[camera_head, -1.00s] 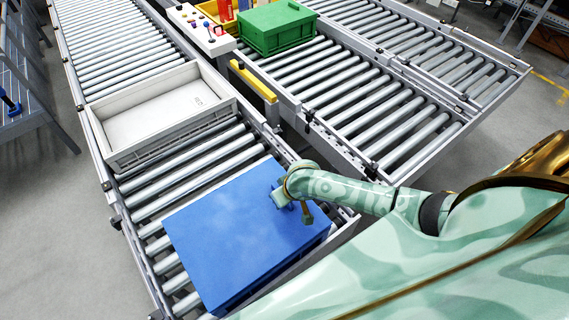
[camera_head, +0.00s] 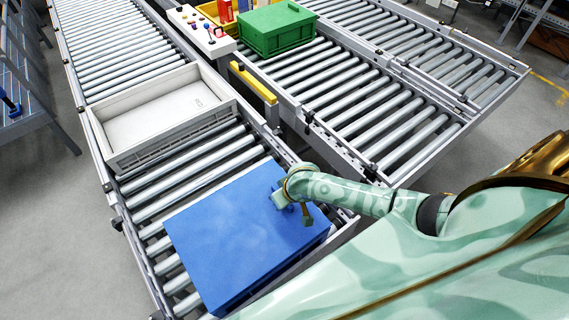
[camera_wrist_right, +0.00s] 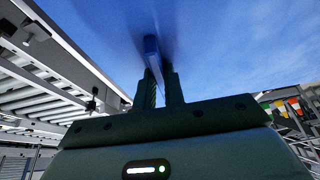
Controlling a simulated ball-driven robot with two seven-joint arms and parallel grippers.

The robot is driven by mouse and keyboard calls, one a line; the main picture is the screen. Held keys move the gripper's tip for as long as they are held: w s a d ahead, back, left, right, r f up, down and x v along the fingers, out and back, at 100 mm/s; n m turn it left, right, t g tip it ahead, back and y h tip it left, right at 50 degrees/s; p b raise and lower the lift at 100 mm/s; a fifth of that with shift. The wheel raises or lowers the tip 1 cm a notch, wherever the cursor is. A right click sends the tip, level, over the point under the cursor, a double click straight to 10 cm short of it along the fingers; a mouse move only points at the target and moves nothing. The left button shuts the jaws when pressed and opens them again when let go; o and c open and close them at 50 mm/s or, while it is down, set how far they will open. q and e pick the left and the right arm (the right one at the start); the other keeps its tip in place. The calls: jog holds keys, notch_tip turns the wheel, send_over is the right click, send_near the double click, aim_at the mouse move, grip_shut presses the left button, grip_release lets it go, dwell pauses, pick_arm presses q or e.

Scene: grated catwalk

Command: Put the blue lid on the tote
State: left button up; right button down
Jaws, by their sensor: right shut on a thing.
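The blue lid (camera_head: 240,230) is a wide flat panel over the near end of the left conveyor. My right gripper (camera_head: 294,207) is at the lid's right part, shut on its small blue handle. In the right wrist view the two dark fingers (camera_wrist_right: 160,88) pinch the handle (camera_wrist_right: 151,55), and the lid's blue face (camera_wrist_right: 230,45) fills the upper picture. A grey-white open tote (camera_head: 165,112) sits on the same conveyor, just beyond the lid, and looks empty. What is under the lid is hidden. My left gripper is not in view.
Bare rollers (camera_head: 190,165) lie between the tote and the lid. A green crate (camera_head: 277,28) stands on the conveyor to the right, near a white control box (camera_head: 203,33) with knobs. A yellow bar (camera_head: 254,82) runs between the conveyors.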

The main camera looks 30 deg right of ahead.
jog(key=shift+f+b, duration=0.45)
jog(key=shift+f, duration=0.4)
dwell(0.6)
jog(key=c, duration=1)
grip_release()
notch_tip(320, 180, up, 8)
jog(key=p, duration=0.9)
jog(key=shift+p, duration=0.4)
